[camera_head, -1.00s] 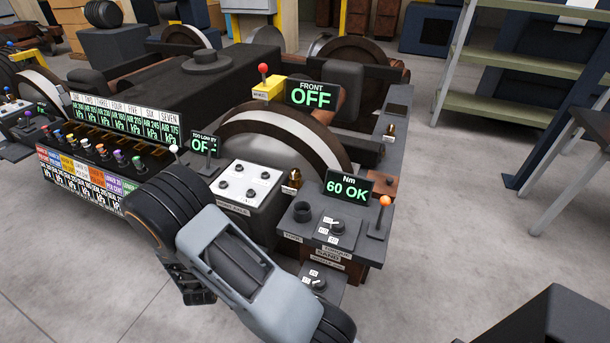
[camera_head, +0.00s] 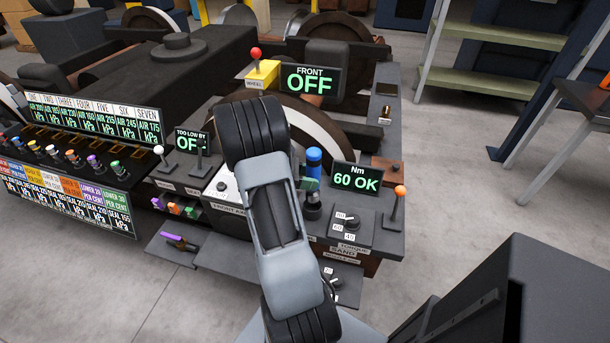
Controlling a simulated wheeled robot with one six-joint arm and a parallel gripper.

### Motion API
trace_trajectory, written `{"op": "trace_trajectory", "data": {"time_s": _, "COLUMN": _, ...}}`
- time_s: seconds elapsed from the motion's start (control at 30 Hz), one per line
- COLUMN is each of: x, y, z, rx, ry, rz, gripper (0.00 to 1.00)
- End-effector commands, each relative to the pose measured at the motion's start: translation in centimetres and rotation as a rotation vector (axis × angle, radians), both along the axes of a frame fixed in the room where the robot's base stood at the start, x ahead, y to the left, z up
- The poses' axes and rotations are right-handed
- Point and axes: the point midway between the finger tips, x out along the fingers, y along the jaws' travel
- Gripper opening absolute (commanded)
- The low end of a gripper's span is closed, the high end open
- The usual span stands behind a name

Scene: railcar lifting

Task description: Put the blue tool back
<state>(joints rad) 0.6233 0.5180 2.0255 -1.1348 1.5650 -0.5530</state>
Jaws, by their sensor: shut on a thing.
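The blue tool (camera_head: 314,162) is upright, with a bright blue upper part. Its lower end is close above or in the dark round holder (camera_head: 312,208) on the console; I cannot tell which. My gripper (camera_head: 307,183) shows only as a small piece at the tool's side, shut on it. My own grey and black arm links hide the rest of the gripper and the left side of the tool.
Right of the holder are a torque knob (camera_head: 347,220), a screen (camera_head: 356,179) reading 60 OK and an orange-topped lever (camera_head: 397,205). Behind stands a screen (camera_head: 310,78) reading FRONT OFF. A purple-handled thing (camera_head: 179,242) lies on a low shelf at left.

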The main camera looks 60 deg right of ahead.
Motion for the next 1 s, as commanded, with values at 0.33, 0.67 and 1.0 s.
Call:
{"op": "trace_trajectory", "data": {"time_s": 0.33, "x": -0.4, "y": -0.3, "z": -2.5, "rx": -0.002, "ry": 0.001, "rz": -0.013, "gripper": 0.0}}
{"op": "trace_trajectory", "data": {"time_s": 0.67, "x": -0.3, "y": -0.2, "z": -5.8, "rx": -0.002, "ry": 0.001, "rz": -0.008, "gripper": 0.0}}
{"op": "trace_trajectory", "data": {"time_s": 1.0, "x": -0.2, "y": -0.1, "z": -6.6, "rx": -0.002, "ry": 0.001, "rz": -0.007, "gripper": 0.0}}
